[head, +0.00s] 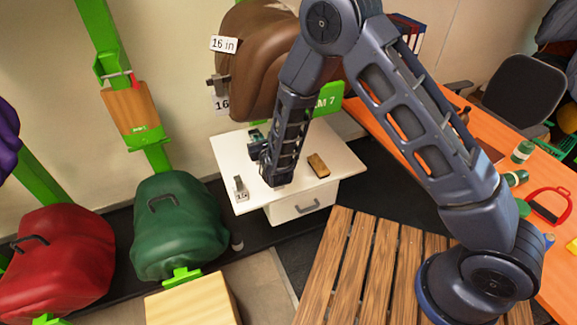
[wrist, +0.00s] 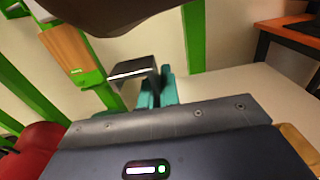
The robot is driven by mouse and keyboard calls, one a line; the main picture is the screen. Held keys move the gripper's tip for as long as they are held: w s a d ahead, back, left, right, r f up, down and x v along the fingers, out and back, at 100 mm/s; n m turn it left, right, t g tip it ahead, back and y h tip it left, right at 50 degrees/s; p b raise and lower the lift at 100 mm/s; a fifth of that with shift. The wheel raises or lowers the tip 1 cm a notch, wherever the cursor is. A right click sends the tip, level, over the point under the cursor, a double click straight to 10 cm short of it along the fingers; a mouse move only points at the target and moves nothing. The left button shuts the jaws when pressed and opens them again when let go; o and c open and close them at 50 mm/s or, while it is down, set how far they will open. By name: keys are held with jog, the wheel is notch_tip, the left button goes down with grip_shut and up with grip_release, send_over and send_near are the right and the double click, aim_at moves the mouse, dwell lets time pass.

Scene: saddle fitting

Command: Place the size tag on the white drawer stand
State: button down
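The white drawer stand (head: 228,150) is below the brown saddle, with its drawer front (head: 302,203) facing the camera. My gripper (head: 257,136) is low over the left part of its top, pointing toward the wall. In the wrist view, its teal fingers (wrist: 157,90) are close together around the stem of a dark bent plate (wrist: 135,70). This plate looks like a size tag; its number is not visible. Another small grey tag (head: 240,187), marked 15, stands at the stand's front left corner. I cannot tell if the held plate touches the stand.
A brown block (head: 319,165) lies on the stand's right side. The brown saddle (head: 262,62), with tags marked 16, overhangs my gripper; it shows at the top of the wrist view (wrist: 150,15). A green saddle (head: 178,228) is left, a slatted wooden table (head: 350,265) in front.

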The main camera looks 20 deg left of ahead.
jog(key=shift+s+a+f, duration=0.1)
jog(key=shift+s+f, duration=0.05)
jog(key=shift+f, duration=0.2)
notch_tip(320, 180, down, 19)
dwell(0.5)
jog(key=shift+f, duration=0.2)
jog(key=c, duration=2)
grip_release()
jog(key=o, duration=0.4)
jog(key=v, duration=1.2)
jog(key=shift+r, duration=0.15)
